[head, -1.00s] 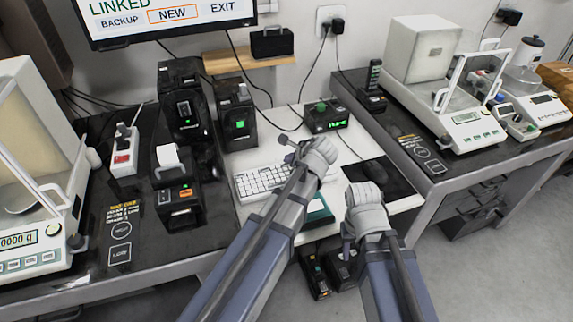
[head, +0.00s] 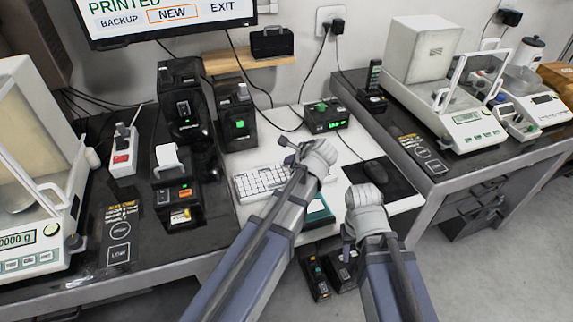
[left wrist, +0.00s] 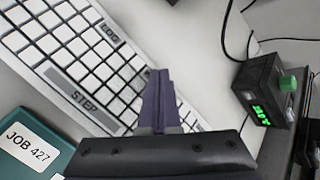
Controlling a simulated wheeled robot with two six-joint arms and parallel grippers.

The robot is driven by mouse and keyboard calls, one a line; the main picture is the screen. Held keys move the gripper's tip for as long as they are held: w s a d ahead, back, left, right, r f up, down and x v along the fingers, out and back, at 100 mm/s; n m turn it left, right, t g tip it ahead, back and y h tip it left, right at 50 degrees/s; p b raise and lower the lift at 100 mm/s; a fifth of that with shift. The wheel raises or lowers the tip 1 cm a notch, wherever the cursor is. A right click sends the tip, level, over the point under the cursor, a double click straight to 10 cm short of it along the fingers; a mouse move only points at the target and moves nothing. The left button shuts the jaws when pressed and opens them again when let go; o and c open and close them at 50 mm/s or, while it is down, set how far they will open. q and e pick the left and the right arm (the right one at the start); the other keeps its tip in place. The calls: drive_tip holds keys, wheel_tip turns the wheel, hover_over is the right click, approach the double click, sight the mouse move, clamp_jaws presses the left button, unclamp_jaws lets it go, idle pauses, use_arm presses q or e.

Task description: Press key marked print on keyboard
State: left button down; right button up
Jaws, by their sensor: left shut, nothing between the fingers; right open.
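The white keyboard (head: 258,182) lies on the white middle desk; it also shows in the left wrist view (left wrist: 75,92), where labels starting "LOG" and reading "STEP" are visible. I cannot read a print key; my arm and fingers cover part of the keyboard. My left gripper (head: 286,143) is shut and empty; in the left wrist view its fingertips (left wrist: 159,72) are over the keyboard's right part, and I cannot tell if they touch. My right gripper (head: 347,235) is open, near the desk's front edge. The monitor (head: 165,22) reads PRINTED, with NEW outlined.
A black printer (head: 178,200) with a white paper roll stands left of the keyboard. A green JOB 427 item (left wrist: 35,150) lies before the keyboard. A black box with a green display (head: 326,116) stands behind; a mouse (head: 365,172) lies right. Balances stand on both side tables.

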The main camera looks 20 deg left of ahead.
use_arm(q)
drive_tip(key=shift+r, duration=0.15)
drive_tip(key=shift+r+p, duration=0.65)
drive_tip(key=shift+p, duration=0.1)
wheel_tip(320, 180, up, 5)
drive_tip(key=p, duration=0.5)
idle(0.5)
